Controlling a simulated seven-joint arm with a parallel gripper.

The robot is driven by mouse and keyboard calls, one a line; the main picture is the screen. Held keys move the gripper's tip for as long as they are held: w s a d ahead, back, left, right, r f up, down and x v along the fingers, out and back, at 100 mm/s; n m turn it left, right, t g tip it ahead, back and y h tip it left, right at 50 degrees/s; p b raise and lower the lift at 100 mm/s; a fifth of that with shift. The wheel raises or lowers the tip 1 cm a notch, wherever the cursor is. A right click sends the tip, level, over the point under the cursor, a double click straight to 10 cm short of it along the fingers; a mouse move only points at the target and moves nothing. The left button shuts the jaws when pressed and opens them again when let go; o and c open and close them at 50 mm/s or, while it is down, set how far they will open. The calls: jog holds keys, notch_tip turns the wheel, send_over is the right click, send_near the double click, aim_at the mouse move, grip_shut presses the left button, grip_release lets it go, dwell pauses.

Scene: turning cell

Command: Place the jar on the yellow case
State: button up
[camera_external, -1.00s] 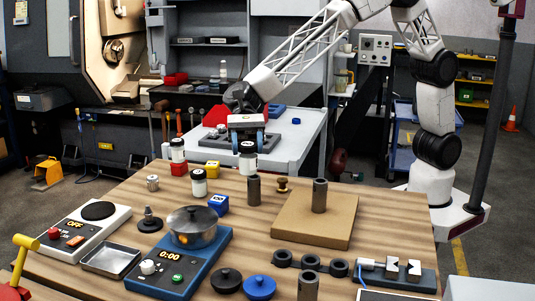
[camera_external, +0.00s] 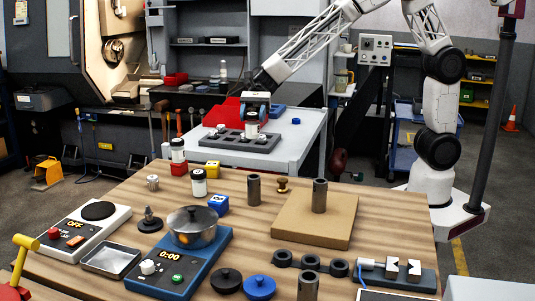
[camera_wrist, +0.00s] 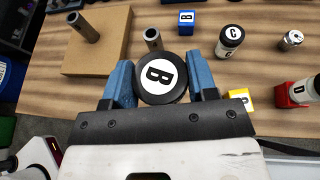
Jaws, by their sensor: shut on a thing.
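The jar (camera_external: 252,127), with a black lid lettered B, is in my gripper (camera_external: 256,111), raised above the table. In the wrist view the jar's lid (camera_wrist: 161,78) sits between the two blue fingers of my gripper (camera_wrist: 160,72), which is shut on it. The yellow case (camera_external: 212,169) stands at the wooden table's back edge, with nothing on it. In the external view it is below and to the left of the held jar.
A red case (camera_external: 179,169) carries a jar lettered D (camera_external: 178,150). A jar lettered C (camera_external: 198,183) and a blue case (camera_external: 218,204) stand nearby on the table (camera_external: 130,199). A dark cylinder (camera_external: 254,190) and a tan board (camera_external: 313,226) are to the right.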

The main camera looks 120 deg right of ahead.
jog(key=s+d+t, duration=0.1)
jog(key=s+d, duration=0.3)
jog(key=d, duration=0.1)
jog(key=shift+m+h, duration=0.3)
jog(key=shift+m, duration=0.1)
notch_tip(320, 180, down, 5)
jog(key=shift+s+a+f, duration=0.1)
jog(key=shift+s, duration=0.05)
send_over(212, 163)
jog(key=shift+a+f, duration=0.1)
jog(key=shift+f, duration=0.65)
dwell(0.3)
jog(key=shift+f, duration=1.75)
jog(key=shift+f, duration=0.2)
